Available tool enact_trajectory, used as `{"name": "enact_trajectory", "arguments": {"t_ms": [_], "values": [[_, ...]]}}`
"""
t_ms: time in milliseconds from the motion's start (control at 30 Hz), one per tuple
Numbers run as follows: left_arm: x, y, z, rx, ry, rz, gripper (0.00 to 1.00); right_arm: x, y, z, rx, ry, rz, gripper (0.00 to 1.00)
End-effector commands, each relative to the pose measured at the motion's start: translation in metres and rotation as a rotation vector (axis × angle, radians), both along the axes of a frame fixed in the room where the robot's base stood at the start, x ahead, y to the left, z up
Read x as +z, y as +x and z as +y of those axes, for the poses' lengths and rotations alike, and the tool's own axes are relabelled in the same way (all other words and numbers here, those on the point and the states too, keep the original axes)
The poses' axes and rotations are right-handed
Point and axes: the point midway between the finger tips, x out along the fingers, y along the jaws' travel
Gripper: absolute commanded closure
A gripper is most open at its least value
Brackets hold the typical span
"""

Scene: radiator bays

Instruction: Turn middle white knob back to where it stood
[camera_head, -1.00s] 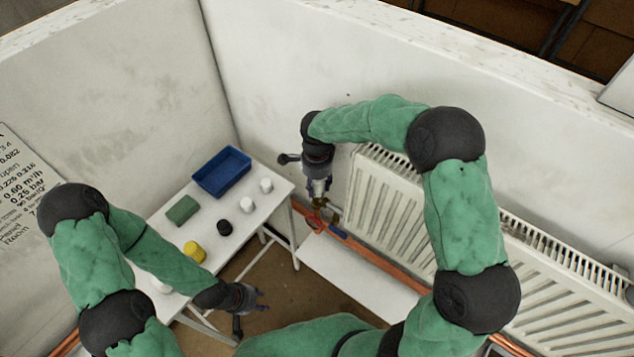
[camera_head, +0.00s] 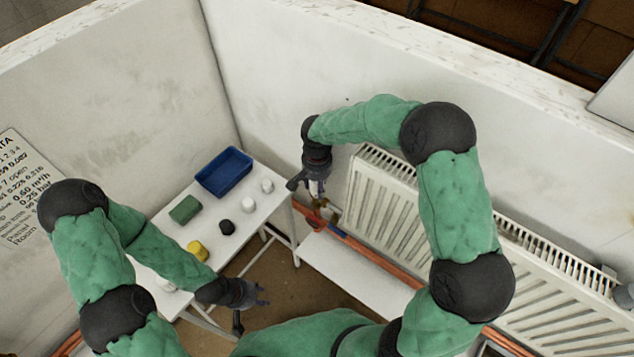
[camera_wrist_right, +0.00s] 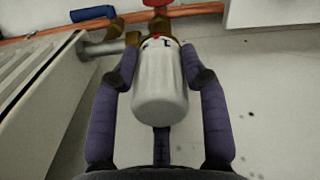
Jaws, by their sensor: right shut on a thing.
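The white knob (camera_wrist_right: 160,85) sits on a brass valve at the radiator's pipe end in the right wrist view. It has small red and dark marks near its valve end. My right gripper (camera_wrist_right: 162,75) has one finger on each side of the knob and is shut on it. In the head view my right gripper (camera_head: 316,190) points down beside the near end of the radiator and hides most of the knob. My left gripper (camera_head: 258,297) is empty, with its fingers apart, beside the small table.
The white radiator (camera_head: 390,205) stands along the wall, with a copper pipe (camera_head: 375,257) below. The small white table (camera_head: 262,208) carries a blue tray (camera_head: 224,187), a green block (camera_head: 184,209), a black knob (camera_head: 227,227), a yellow piece (camera_head: 197,250) and loose white knobs (camera_head: 248,204).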

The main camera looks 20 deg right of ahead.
Motion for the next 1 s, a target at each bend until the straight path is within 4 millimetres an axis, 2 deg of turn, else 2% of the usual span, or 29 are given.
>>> {"name": "enact_trajectory", "arguments": {"t_ms": [1000], "values": [[0.036, 0.0, 0.0, 0.0, 0.0, 0.0, 0.6, 0.001, 0.0, 0.0, 0.953, 0.0, 0.0, 0.88]]}}
